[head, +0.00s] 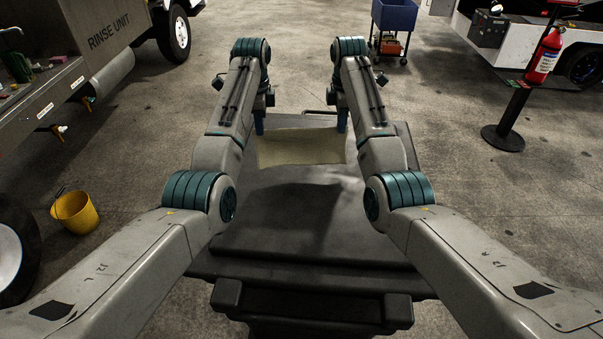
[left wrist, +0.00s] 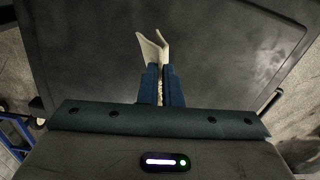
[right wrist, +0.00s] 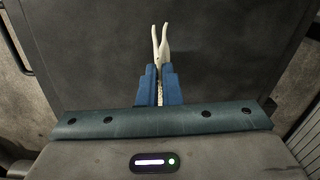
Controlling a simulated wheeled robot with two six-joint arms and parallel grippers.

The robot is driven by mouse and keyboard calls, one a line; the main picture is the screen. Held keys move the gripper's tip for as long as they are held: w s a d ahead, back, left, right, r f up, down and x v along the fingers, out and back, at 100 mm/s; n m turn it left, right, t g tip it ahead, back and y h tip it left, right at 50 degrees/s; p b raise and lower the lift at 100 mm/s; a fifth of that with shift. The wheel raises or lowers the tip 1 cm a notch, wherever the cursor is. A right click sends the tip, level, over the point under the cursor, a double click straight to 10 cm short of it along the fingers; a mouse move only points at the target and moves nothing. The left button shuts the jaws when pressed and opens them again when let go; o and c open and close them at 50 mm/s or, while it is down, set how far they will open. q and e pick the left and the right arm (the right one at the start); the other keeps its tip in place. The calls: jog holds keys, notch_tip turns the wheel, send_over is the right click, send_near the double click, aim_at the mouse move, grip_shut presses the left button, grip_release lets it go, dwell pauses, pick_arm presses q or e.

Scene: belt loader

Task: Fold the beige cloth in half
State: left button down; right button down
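The beige cloth (head: 300,147) is stretched between my two grippers over the dark flat top (head: 260,215) in the head view. My left gripper (head: 259,126) is at its left end and my right gripper (head: 343,124) is at its right end. In the left wrist view, the fingers (left wrist: 161,80) are closed on the cloth (left wrist: 152,48), which sticks out past the tips as two splayed flaps. The right wrist view shows the same: fingers (right wrist: 159,80) shut on the cloth (right wrist: 160,42).
The dark top is otherwise bare. A yellow bucket (head: 76,211) stands on the floor at the left by the rinse unit (head: 100,45). A fire extinguisher (head: 545,55) on a post is at the right. A blue cart (head: 394,20) is at the back.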

pick_arm(q)
jog(key=shift+r, duration=0.45)
pick_arm(e)
jog(key=shift+r, duration=0.45)
pick_arm(q)
jog(key=shift+w+f, duration=0.1)
pick_arm(e)
jog(key=shift+f, duration=0.15)
